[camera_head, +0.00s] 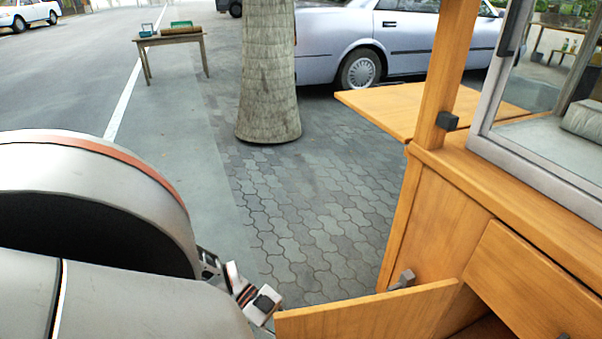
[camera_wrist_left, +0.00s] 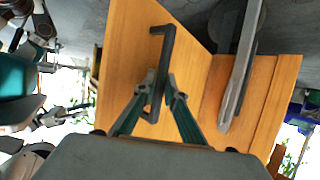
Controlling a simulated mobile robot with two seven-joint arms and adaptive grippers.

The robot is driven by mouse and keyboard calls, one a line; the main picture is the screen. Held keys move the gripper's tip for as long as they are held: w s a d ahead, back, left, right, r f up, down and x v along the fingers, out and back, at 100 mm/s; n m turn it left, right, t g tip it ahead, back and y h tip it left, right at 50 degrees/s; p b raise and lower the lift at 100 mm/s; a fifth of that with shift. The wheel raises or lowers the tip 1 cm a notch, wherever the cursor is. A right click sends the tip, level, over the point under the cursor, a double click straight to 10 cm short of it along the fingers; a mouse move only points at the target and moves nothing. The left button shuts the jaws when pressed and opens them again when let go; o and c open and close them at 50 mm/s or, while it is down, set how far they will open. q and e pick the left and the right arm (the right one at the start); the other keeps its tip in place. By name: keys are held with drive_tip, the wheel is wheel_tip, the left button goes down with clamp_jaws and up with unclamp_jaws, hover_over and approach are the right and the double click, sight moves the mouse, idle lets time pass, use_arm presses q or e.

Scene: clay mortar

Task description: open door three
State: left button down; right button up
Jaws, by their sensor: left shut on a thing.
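The wooden door (camera_head: 370,312) stands swung out from the lower front of the wooden cart, with an open gap behind it. I cannot tell its number. In the left wrist view the door (camera_wrist_left: 128,65) fills the middle left and carries a dark bar handle (camera_wrist_left: 163,62). My left gripper (camera_wrist_left: 160,88) is shut on this handle, its two fingers on either side of the bar. In the head view part of the left gripper (camera_head: 262,303) shows at the door's outer edge; the handle is hidden there. My right gripper is not in view.
The cart's drawer front (camera_head: 540,285) is right of the door, below a glass case (camera_head: 550,130). A wooden side shelf (camera_head: 390,105) juts out behind. A tree trunk (camera_head: 268,75) and a parked car (camera_head: 350,45) stand farther back. The paving (camera_head: 310,220) left of the cart is clear.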

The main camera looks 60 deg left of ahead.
use_arm(q)
drive_tip(key=shift+s+a+f, duration=0.1)
drive_tip(key=shift+f, duration=0.05)
drive_tip(key=c, duration=2.1)
unclamp_jaws()
drive_tip(key=shift+c, duration=0.2)
drive_tip(key=v, duration=1.2)
